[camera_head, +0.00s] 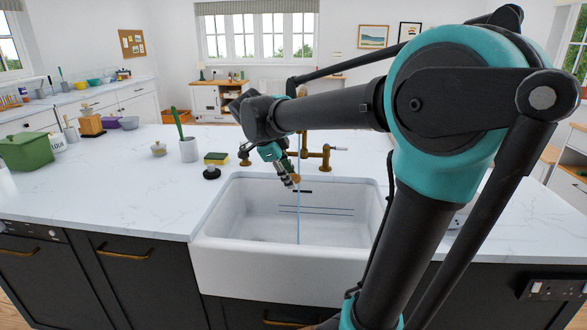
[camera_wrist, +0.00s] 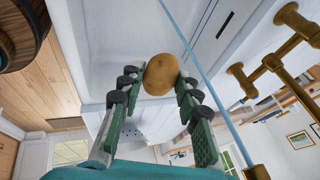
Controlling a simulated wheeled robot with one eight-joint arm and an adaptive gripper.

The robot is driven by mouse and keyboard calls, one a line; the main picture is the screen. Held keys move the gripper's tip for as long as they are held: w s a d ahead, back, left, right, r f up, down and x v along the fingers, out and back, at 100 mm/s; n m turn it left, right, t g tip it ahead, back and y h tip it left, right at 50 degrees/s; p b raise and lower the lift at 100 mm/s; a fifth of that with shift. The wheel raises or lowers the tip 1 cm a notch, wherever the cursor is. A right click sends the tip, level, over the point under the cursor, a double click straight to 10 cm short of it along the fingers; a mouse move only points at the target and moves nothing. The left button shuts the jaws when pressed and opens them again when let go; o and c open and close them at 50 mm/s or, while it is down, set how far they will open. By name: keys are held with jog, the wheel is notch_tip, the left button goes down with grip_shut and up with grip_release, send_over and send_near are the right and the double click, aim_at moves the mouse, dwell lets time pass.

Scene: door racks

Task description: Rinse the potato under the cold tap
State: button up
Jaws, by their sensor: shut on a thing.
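The brown potato (camera_head: 295,178) is held above the white sink (camera_head: 285,258). My gripper (camera_head: 286,176) is shut on it; in the wrist view the potato (camera_wrist: 160,75) sits between the fingertips. The brass tap (camera_head: 320,155) stands behind the sink, partly hidden by my arm; it also shows in the wrist view (camera_wrist: 272,62). A thin blue water stream (camera_head: 298,218) runs down into the sink. In the wrist view the stream (camera_wrist: 205,80) passes to the right of the potato with a visible gap. In the head view it overlaps the potato's right edge.
A green bin (camera_head: 28,150) is at the far left. The counter (camera_head: 120,190) between is clear.

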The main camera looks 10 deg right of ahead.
dwell(0.4)
jog(key=s+a+r, duration=0.2)
jog(key=s+r, duration=0.2)
jog(key=shift+s, duration=0.3)
dwell(0.6)
